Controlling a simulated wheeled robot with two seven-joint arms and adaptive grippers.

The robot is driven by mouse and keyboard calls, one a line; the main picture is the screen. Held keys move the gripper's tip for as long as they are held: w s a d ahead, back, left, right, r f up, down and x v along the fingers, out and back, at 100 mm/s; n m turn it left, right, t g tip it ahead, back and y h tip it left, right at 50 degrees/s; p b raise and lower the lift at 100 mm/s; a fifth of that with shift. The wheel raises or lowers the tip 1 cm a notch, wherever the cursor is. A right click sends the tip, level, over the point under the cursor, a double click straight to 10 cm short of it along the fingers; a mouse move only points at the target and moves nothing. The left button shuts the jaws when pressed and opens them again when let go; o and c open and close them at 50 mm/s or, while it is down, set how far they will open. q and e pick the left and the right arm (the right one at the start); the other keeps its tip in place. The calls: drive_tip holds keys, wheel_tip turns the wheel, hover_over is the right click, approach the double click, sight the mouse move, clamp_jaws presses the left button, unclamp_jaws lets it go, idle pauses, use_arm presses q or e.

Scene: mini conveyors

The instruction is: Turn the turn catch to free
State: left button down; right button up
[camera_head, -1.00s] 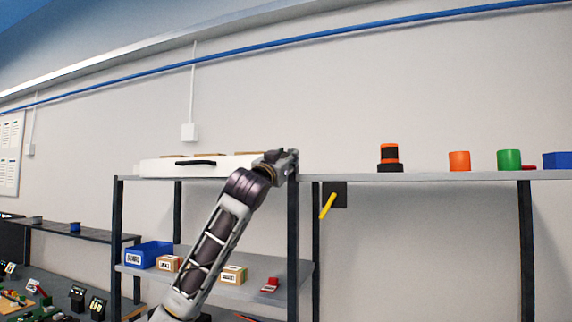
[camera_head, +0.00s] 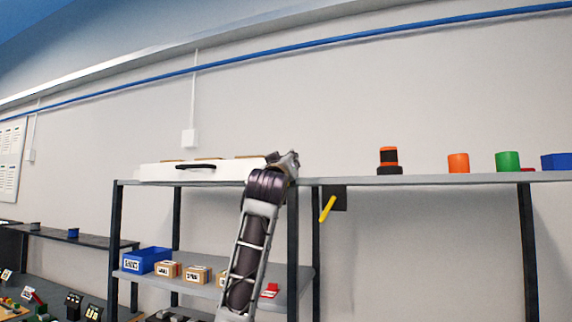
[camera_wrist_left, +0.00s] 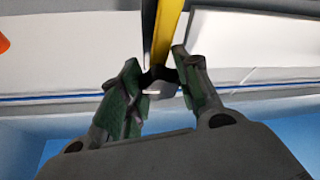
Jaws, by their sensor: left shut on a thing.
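My left gripper (camera_head: 291,158) is at the right end of a long white box on the top shelf. In the left wrist view my left gripper (camera_wrist_left: 155,85) is shut on a small dark piece, which I take to be the turn catch (camera_wrist_left: 161,76). A yellow bar (camera_wrist_left: 163,32) runs from the top edge down to that piece. In the head view the wrist hides the catch. A yellow lever (camera_head: 327,208) hangs slanted from a black plate under the right shelf, apart from the gripper. My right gripper is not in view.
The white box (camera_head: 150,171) has a black handle. Another blue bin (camera_head: 147,261) and small boxes are on the lower shelf.

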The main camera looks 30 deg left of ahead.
use_arm(q)
drive_tip(key=shift+n+g+y, duration=0.5)
drive_tip(key=shift+n+y, duration=0.1)
drive_tip(key=shift+n, duration=0.9)
drive_tip(key=shift+f+n, duration=0.1)
drive_tip(key=shift+n, duration=0.4)
drive_tip(key=shift+w, duration=0.1)
drive_tip(key=c, duration=1)
unclamp_jaws()
drive_tip(key=shift+d, duration=0.1)
drive_tip(key=shift+s, duration=0.2)
drive_tip(key=v, duration=1.1)
drive_tip(key=shift+s+d, duration=0.2)
drive_tip(key=shift+d, duration=0.1)
drive_tip(key=shift+f, duration=0.1)
